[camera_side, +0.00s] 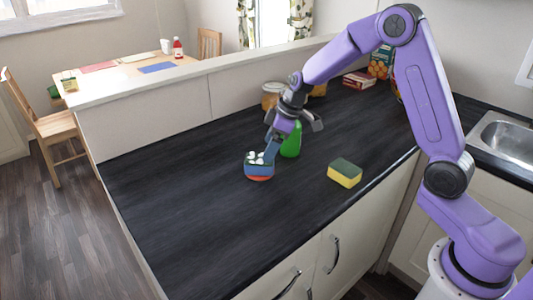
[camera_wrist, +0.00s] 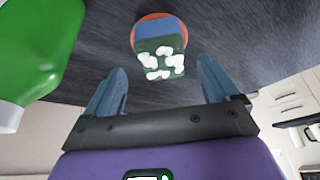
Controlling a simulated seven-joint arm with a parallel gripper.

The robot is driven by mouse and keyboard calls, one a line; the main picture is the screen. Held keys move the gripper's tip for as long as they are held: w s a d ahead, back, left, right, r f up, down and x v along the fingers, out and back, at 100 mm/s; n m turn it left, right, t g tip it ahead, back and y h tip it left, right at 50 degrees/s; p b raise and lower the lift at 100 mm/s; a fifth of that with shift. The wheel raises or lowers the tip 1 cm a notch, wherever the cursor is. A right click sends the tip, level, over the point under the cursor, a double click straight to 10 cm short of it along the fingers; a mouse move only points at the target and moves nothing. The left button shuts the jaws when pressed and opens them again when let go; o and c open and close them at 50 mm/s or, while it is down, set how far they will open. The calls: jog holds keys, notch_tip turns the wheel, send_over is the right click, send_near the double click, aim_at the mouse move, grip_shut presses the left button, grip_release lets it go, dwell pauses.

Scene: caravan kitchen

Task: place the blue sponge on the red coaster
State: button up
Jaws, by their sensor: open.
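The blue sponge (camera_side: 259,170), with a dark green top dotted with white blobs, sits on the red coaster (camera_side: 260,178) on the dark worktop. The coaster's rim shows below it. In the wrist view the sponge (camera_wrist: 158,34) lies over the orange-red coaster (camera_wrist: 181,27), whose rim shows around the sponge's far end and sides. My gripper (camera_side: 271,150) is just above and behind the sponge in the side view. In the wrist view my gripper (camera_wrist: 161,78) has its two blue fingers wide apart with nothing between them, and the sponge lies beyond their tips.
A green bottle (camera_side: 291,142) stands close behind my gripper; it fills the left of the wrist view (camera_wrist: 38,45). A yellow sponge with a green top (camera_side: 344,173) lies to the right. Jars (camera_side: 271,94) and boxes (camera_side: 359,80) stand at the back. The worktop's left and front are clear.

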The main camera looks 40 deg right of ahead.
jog(key=v, duration=0.7)
jog(key=shift+r, duration=0.35)
jog(key=s+a+n+g, duration=0.1)
jog(key=s+a, duration=0.3)
jog(key=s, duration=0.5)
jog(key=s+a+n+g, duration=0.1)
jog(key=s+a, duration=0.3)
jog(key=s, duration=0.4)
jog(key=s+d+f+n+g+h, duration=0.1)
jog(key=s+d, duration=0.3)
jog(key=s, duration=1.5)
jog(key=shift+s+n+h, duration=0.25)
jog(key=shift+n+h, duration=0.05)
jog(key=shift+h, duration=0.6)
jog(key=shift+d+f, duration=0.1)
jog(key=shift+d, duration=0.05)
